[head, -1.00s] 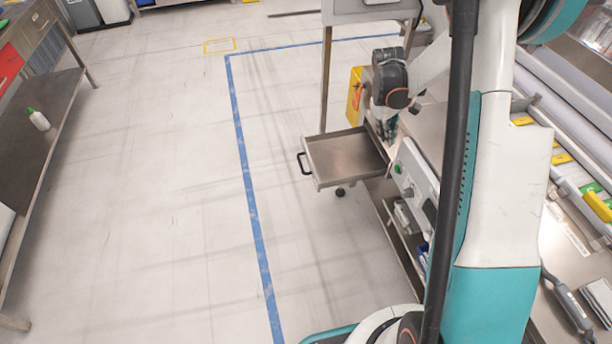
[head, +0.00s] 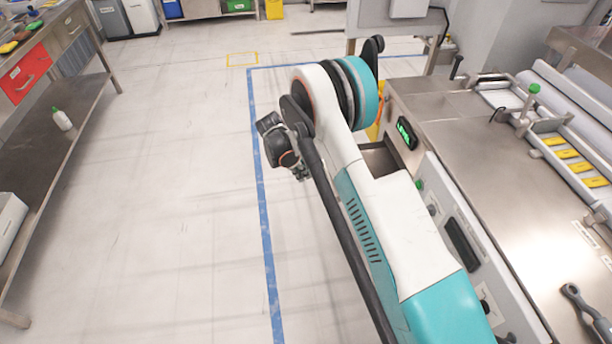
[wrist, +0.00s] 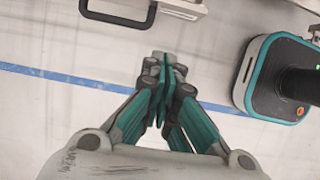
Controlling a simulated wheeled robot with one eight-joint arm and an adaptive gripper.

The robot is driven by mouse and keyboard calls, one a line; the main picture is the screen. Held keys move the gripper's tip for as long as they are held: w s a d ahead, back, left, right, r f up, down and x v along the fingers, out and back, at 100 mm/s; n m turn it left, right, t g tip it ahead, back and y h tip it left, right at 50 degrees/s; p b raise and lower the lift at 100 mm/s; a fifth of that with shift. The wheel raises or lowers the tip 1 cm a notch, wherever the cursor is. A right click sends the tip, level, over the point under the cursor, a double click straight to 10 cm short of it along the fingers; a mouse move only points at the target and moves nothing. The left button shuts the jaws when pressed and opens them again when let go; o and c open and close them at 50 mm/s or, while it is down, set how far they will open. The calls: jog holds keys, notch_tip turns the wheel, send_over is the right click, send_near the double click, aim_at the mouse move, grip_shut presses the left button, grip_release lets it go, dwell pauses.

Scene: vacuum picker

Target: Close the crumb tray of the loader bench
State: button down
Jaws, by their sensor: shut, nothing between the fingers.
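The crumb tray is a shallow steel drawer at the end of the loader bench (head: 440,107). In the head view my arm hides most of it; a strip of the tray (head: 378,160) shows beside the bench. In the wrist view its black loop handle (wrist: 117,16) and a light edge of the tray (wrist: 187,8) show at the top. My gripper (head: 301,175) is beyond the tray's handle side, over the floor. In the wrist view my gripper (wrist: 164,62) is shut and empty, with its tips apart from the handle.
The bench's control panel (head: 460,240) runs along its side. A steel table with a lower shelf (head: 60,175) stands at the left, holding a white bottle (head: 62,119). The floor with blue tape (head: 262,200) between them is clear. My base shows right in the wrist view.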

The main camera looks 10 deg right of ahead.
aim_at(319, 184)
jog(key=d+f+b, duration=0.2)
jog(key=d+f, duration=0.1)
jog(key=d+f+b, duration=0.1)
jog(key=d+f, duration=0.2)
jog(key=f, duration=0.1)
jog(key=shift+w+b, duration=0.1)
jog(key=shift+b, duration=0.3)
jog(key=shift+d+r, duration=0.15)
jog(key=shift+d, duration=0.2)
jog(key=shift+d, duration=0.1)
jog(key=d, duration=1.6)
jog(key=w+d, duration=0.1)
jog(key=d, duration=0.6)
jog(key=shift+d, duration=0.4)
